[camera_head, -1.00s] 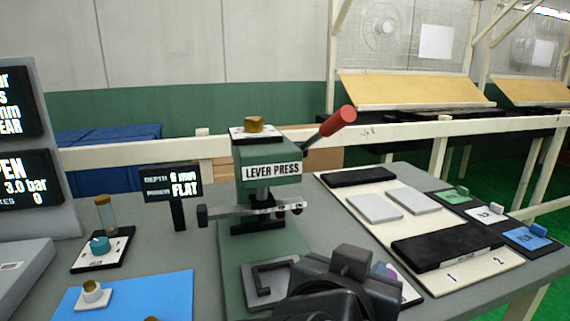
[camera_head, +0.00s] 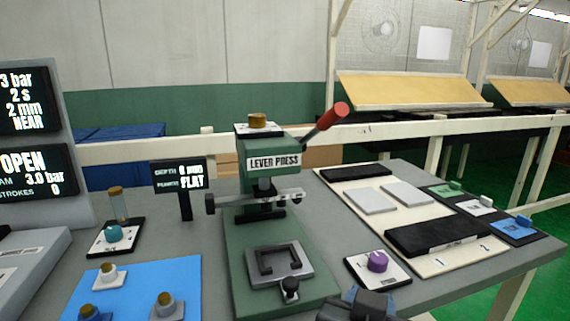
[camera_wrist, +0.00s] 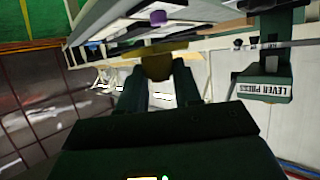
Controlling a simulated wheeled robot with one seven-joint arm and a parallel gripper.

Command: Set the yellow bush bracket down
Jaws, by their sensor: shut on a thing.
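The yellow bush bracket (camera_wrist: 157,65) shows as a dark yellow piece between the fingertips of my gripper (camera_wrist: 160,78) in the wrist view. The gripper is shut on it and holds it up off the table. In the head view only a dark part of my gripper or wrist shows at the bottom edge, right of the press; the held bracket cannot be made out there. A white bracket (camera_head: 108,280), a blue bracket (camera_head: 92,315) and a grey bracket (camera_head: 165,312), each with a brass bush, are on the blue mat (camera_head: 190,270).
The green lever press (camera_head: 265,165) stands mid-table with an empty-looking fixture (camera_head: 279,262) at its base. A purple knob on a plate (camera_head: 377,261) lies to its right. Beyond is a cream board (camera_head: 480,262) with grey pads and a black block. A depth sign (camera_head: 179,176) stands left.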

